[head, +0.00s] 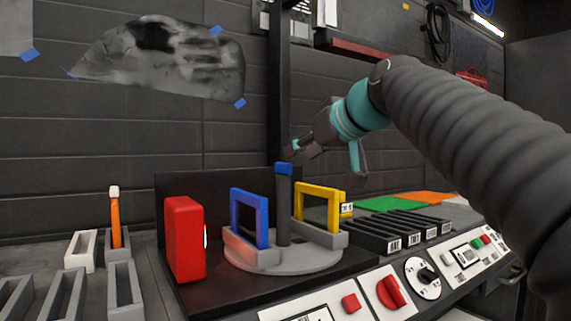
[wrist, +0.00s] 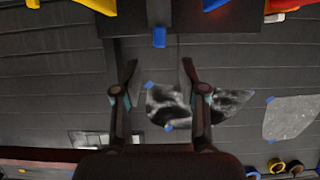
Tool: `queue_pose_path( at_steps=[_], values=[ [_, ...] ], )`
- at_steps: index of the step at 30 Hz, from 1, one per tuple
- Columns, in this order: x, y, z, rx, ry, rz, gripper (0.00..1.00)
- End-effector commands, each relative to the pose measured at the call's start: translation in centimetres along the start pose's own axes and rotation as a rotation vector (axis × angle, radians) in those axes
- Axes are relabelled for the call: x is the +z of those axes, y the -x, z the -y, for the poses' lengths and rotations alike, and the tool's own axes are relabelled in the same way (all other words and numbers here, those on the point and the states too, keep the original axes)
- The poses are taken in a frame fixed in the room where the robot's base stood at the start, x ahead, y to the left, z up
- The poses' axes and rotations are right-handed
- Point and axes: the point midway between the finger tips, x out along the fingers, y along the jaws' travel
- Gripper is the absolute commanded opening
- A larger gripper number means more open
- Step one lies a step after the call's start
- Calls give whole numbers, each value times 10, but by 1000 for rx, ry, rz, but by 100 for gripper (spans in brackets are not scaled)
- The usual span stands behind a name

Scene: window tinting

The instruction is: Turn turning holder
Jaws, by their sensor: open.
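The turning holder (head: 285,262) is a round grey plate on a black stand, with a dark upright post (head: 283,210) at its middle. The post has a blue top (head: 284,169), which also shows in the wrist view (wrist: 159,37). A blue frame (head: 235,220) stands in a grey slot on the left of the plate. A yellow frame (head: 319,188) stands in a slot on the right. My gripper (head: 298,150) is above and slightly right of the blue top in the head view. In the wrist view my gripper (wrist: 158,68) is open and empty, its fingers apart.
A red block (head: 184,240) stands left of the holder. Grey slotted holders and an orange-handled tool (head: 115,220) are further left. Labelled black slots (head: 395,235) and a control panel with a red knob (head: 390,290) lie right and in front. A dark wall is behind.

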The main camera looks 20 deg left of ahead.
Motion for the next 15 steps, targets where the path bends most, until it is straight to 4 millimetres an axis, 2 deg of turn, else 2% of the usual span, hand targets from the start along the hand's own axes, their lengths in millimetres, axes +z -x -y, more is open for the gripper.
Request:
queue_pose_path(
  at_steps=[3, 9, 15],
  values=[
    [0, -24, 1, -2, 1, 2, 42],
    [0, -58, 1, -1, 0, 2, 42],
    [0, -78, 0, 0, 0, 0, 42]
  ],
)
